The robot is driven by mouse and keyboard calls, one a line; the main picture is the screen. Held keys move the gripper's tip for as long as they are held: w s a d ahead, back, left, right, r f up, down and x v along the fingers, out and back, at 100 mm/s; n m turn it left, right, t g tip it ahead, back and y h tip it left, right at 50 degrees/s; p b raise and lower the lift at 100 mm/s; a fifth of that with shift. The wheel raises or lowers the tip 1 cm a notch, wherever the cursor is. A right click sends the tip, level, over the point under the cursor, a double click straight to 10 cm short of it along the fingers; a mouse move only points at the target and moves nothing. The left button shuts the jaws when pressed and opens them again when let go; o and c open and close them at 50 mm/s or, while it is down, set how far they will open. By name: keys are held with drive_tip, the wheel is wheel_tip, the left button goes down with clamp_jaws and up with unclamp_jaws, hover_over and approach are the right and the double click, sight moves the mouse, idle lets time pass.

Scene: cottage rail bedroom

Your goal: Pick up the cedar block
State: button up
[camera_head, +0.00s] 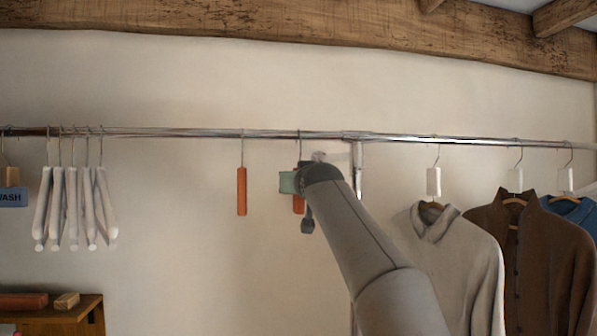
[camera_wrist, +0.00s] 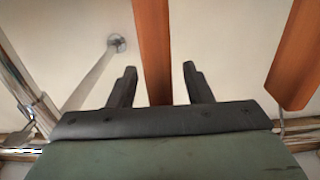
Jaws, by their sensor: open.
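Two alike reddish-orange wooden blocks hang by hooks from the rail, and either fits the name cedar block. The left block (camera_head: 242,191) hangs free in the head view. The right block (camera_head: 298,205) is mostly hidden behind my gripper (camera_head: 300,188). In the wrist view, one block (camera_wrist: 152,45) shows between the two dark fingers of my open gripper (camera_wrist: 158,68), with a gap on each side. No finger visibly touches it. The other block (camera_wrist: 298,55) is at the right of the wrist view, outside the fingers.
The metal rail (camera_head: 200,133) runs across the wall. Several white hangers (camera_head: 72,205) hang at left, near a blue sign (camera_head: 12,197). A grey sweater (camera_head: 450,260) and brown cardigan (camera_head: 535,250) hang at right. A wooden cabinet (camera_head: 75,318) stands low at left with small blocks on top.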

clamp_jaws()
